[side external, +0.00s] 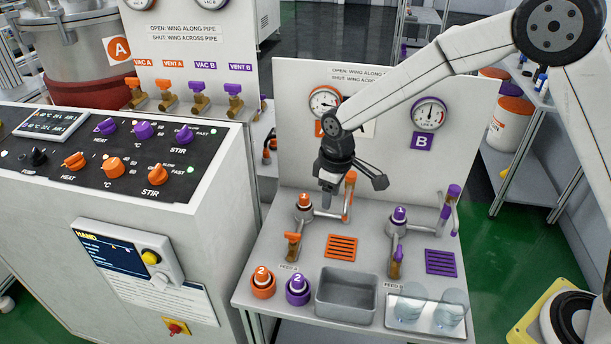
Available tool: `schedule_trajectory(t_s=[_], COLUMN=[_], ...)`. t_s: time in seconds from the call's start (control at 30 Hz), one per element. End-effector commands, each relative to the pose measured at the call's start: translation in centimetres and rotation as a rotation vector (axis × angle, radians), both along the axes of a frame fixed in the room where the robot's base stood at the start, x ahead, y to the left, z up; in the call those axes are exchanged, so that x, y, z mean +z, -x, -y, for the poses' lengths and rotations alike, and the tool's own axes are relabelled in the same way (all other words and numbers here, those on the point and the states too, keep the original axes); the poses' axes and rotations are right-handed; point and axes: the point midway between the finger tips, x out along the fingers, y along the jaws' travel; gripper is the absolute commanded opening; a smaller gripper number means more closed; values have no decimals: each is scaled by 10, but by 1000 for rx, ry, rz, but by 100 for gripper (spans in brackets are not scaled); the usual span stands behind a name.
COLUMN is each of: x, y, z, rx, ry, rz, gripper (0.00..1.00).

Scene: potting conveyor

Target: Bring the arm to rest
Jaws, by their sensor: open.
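My gripper (328,197) hangs from my arm above the back of the small grey bench, pointing down. It is open, and I see nothing held in it. It is close to the orange cap marked 1 (304,201) and the orange-handled valve (349,182) behind it. From this angle I cannot tell the exact gap to either. My arm reaches in from the upper right and covers part of the back panel, including the orange label behind my wrist.
The bench (262,317) holds a purple cap marked 1 (400,214), loose orange (263,282) and purple (298,289) caps marked 2, an empty grey bin (346,294) and a tray with two glass beakers (449,308). A control console (215,190) stands left.

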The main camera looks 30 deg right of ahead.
Motion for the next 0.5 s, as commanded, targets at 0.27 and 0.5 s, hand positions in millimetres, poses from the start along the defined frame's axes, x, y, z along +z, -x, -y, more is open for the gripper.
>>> schedule_trajectory(t_s=[0.27,0.5], x=[23,33], y=[54,109], z=[48,81], rx=[-182,-336], ry=[-21,-39], rz=[51,96], gripper=[51,51])
